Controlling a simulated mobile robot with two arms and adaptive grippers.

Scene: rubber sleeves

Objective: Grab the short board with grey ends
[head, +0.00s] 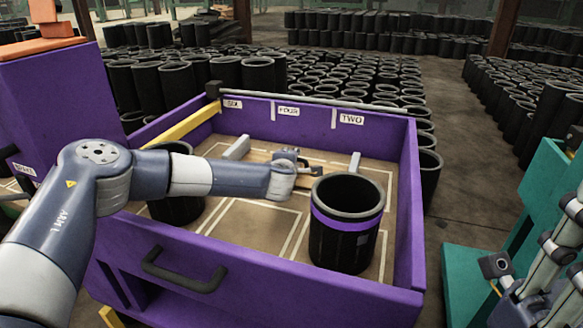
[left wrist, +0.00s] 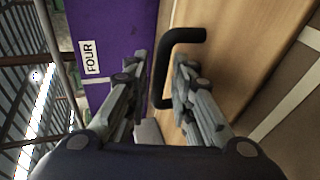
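A short tan board (head: 258,156) lies in the purple cart tray. A grey end block (head: 236,148) shows at its left and another (head: 355,162) at its right. My left arm hides part of the board. My left gripper (head: 308,166) is over the board's middle. The left gripper's fingers (left wrist: 160,78) are apart, one on each side of the handle's bar, with gaps visible.
The purple cart (head: 270,270) has walls around the tray and labels at the back. A black sleeve with a purple band (head: 345,225) stands right of my left gripper. Another black sleeve (head: 176,205) stands partly behind my arm. Many black sleeves fill the floor behind.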

